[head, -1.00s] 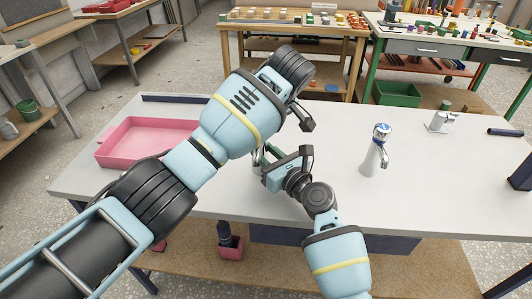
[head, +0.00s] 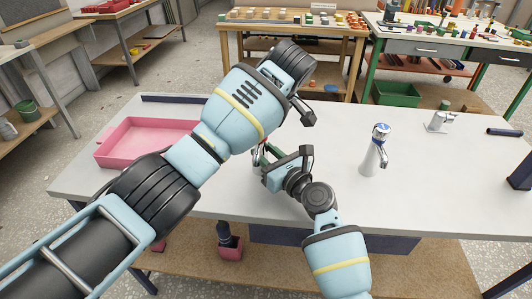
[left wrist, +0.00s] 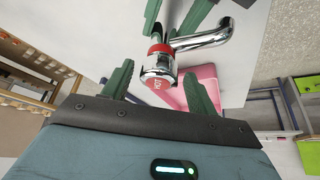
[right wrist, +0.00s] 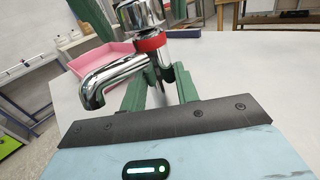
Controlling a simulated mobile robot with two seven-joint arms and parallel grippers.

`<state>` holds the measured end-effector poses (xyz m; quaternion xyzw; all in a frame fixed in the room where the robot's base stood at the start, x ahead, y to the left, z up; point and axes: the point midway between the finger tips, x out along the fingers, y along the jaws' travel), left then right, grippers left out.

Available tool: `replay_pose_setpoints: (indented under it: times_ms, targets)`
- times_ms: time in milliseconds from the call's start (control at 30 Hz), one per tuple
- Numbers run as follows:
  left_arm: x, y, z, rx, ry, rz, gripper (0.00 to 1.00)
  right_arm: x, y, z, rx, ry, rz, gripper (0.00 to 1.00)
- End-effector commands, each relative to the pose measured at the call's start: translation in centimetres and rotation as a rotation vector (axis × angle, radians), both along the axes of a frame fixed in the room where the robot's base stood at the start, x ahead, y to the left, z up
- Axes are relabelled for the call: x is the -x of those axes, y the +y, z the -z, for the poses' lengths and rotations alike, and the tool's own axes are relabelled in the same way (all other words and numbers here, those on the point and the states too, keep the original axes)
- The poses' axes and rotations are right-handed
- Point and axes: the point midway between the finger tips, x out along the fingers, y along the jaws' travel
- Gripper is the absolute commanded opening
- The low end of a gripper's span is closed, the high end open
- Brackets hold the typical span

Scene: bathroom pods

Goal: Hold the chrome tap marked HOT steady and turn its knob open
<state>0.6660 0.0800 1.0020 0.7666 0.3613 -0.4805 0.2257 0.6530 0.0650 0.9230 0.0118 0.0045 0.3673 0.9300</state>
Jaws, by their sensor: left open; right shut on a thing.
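The chrome tap marked HOT (left wrist: 158,88) shows in the left wrist view with a red band and a bent spout. The right wrist view shows its red band (right wrist: 150,42) and spout (right wrist: 108,78). In the head view it is mostly hidden behind my arms. My right gripper (right wrist: 160,82) is shut on the tap's body below the red band; it also shows in the head view (head: 264,157). My left gripper (left wrist: 160,80) is open, with its fingers on either side of the HOT knob end. I cannot tell whether they touch it.
A tap with a blue mark (head: 375,152) stands on the white counter (head: 440,185) to the right. Another chrome fitting (head: 439,122) is farther back. A pink tray (head: 145,145) lies at the left. The counter's right half is largely clear.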

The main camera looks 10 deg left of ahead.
Motion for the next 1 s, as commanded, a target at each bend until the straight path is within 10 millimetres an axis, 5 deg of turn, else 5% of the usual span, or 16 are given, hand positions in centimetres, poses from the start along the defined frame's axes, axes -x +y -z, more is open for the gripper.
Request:
replay_pose_setpoints:
  times_ms: [433,833,1000]
  targets:
    - [0.0,-0.1,-3.8,0.001,0.001,0.0,0.58,0.1,0.1,0.0,-0.001,0.002,-0.004,0.03]
    - [-0.1,0.0,-4.2,0.003,0.0,0.014,0.58,0.1,0.2,0.0,-0.001,0.002,-0.004,0.03]
    - [-0.9,0.5,-5.4,0.014,-0.012,0.159,0.58,0.1,0.2,0.0,-0.001,0.002,-0.004,0.03]
